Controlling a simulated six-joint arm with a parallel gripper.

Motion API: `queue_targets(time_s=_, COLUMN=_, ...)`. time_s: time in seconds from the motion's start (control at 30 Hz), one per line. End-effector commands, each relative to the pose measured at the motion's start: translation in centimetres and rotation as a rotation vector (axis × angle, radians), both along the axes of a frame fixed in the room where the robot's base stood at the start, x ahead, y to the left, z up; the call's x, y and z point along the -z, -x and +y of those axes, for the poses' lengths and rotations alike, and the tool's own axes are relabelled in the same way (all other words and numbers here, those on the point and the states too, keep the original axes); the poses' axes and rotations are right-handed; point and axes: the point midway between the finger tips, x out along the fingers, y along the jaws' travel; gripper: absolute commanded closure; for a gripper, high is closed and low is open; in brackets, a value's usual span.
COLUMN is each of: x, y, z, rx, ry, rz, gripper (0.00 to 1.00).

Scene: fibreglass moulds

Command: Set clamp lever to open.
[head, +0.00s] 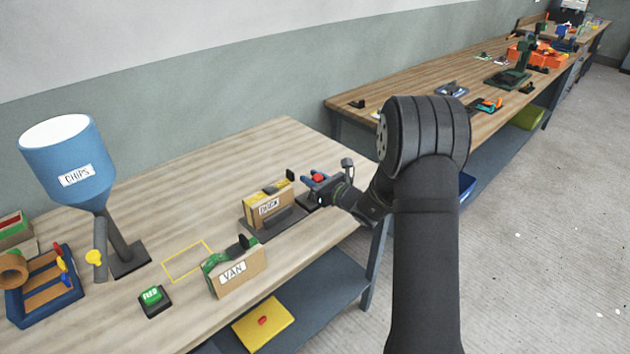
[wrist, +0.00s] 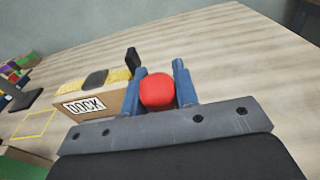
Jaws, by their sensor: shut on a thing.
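My gripper (head: 315,180) is at the right end of the near bench, beside the box labelled DOCK. In the wrist view its two blue fingers (wrist: 157,72) stand on either side of a red knob (wrist: 157,92), shut on it. The red knob, which looks like the clamp lever's end, also shows in the head view (head: 318,177). A dark base (head: 305,197) shows below the fingers. The lever's shaft and pivot are hidden, so I cannot tell its angle.
The DOCK box (head: 266,206) stands on a dark plate left of my gripper. A box labelled VAN (head: 236,275), a green button (head: 152,297), a yellow outline (head: 186,262) and a blue CHIPS hopper (head: 68,160) are further left. The bench's right edge is close.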

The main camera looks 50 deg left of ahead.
Motion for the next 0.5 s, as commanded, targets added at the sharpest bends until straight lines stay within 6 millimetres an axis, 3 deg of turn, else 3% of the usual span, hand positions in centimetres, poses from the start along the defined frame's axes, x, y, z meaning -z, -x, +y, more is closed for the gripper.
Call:
queue_targets(time_s=0.23, x=-0.2, y=0.1, z=1.4, rx=-0.001, ry=0.136, rz=-0.002, gripper=1.00)
queue_targets(time_s=0.5, x=-0.1, y=0.1, z=2.5, rx=0.001, ry=0.149, rz=-0.001, gripper=1.00)
